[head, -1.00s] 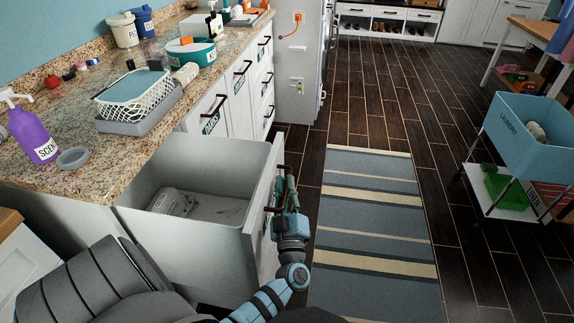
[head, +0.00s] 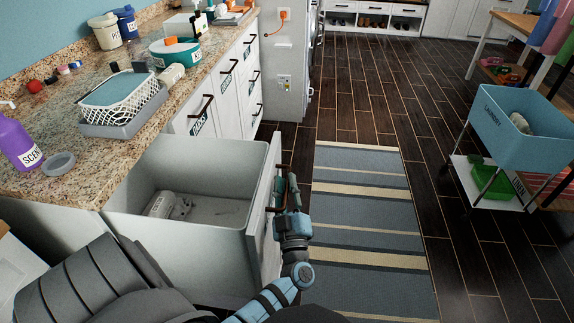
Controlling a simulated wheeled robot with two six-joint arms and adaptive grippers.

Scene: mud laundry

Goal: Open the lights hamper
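The hamper (head: 125,219) is a deep, pale grey pull-out bin below the granite counter. It stands far out of the cabinet, with its inside showing. Its front panel (head: 264,205) is seen nearly edge-on, so I cannot read a label on it. My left gripper (head: 291,184) is at the dark bar handle (head: 284,167) on the outer face of this panel, with its fingers around the bar. The fingers hide part of the handle. A pale grey item (head: 160,204) lies on the bin's floor. My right gripper is not in view.
A striped rug (head: 370,215) lies on the floor right of the hamper. A blue laundry cart (head: 520,150) stands farther right. The counter (head: 90,170) holds a white basket (head: 122,100), a purple bottle (head: 15,140) and several containers. The floor between rug and cart is clear.

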